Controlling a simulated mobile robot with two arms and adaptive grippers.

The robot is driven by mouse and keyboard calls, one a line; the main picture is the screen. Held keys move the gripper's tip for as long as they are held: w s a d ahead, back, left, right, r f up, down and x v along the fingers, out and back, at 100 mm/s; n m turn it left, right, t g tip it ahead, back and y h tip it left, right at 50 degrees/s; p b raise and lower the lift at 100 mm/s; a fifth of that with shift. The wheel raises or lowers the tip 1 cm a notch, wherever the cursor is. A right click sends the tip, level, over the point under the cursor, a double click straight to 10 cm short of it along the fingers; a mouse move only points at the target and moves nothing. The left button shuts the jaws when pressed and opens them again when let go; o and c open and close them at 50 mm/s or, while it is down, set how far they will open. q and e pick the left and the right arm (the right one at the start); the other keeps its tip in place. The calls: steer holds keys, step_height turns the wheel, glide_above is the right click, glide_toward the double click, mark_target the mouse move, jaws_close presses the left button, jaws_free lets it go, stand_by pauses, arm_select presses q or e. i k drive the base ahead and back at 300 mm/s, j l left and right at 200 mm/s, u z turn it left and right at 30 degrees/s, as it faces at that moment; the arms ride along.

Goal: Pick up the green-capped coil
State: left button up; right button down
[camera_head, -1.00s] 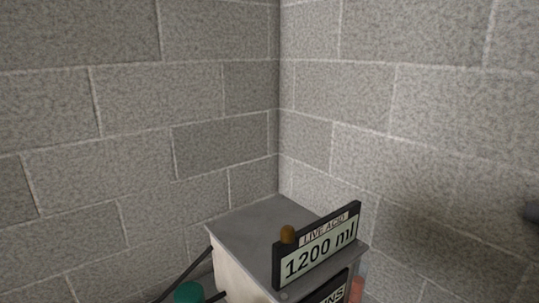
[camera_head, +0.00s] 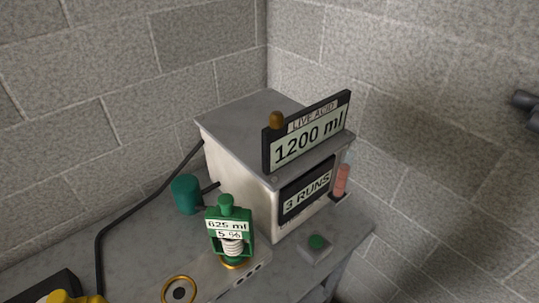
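A green-capped coil (camera_head: 232,246) stands upright in the camera_head view, left of a grey box-shaped unit. It has a green frame and cap, a pale coil inside, and a label reading "625 ml" and "5 %". Its base rests at a gold ring on a light plate (camera_head: 208,276). A second gold ring (camera_head: 178,291) on that plate has no coil in it. Neither of my grippers can be made out for certain; a dark part at the right edge is cut off.
The grey unit (camera_head: 228,160) carries signs reading "LIVE ACID 1200 ml" (camera_head: 308,133) and "3 RUNS" (camera_head: 307,190). A green cylinder (camera_head: 186,194), black hose (camera_head: 123,218), green button box (camera_head: 316,247) and yellow object (camera_head: 72,297) share the worktop. Block walls stand behind.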

mark_target(234, 225)
steer(key=k+u, duration=0.15)
steer(key=u, duration=0.25)
steer(key=k+j+u, duration=0.1)
steer(key=u, duration=0.35)
steer(key=k+j+u, duration=0.1)
steer(key=u, duration=0.3)
steer(key=j, duration=0.1)
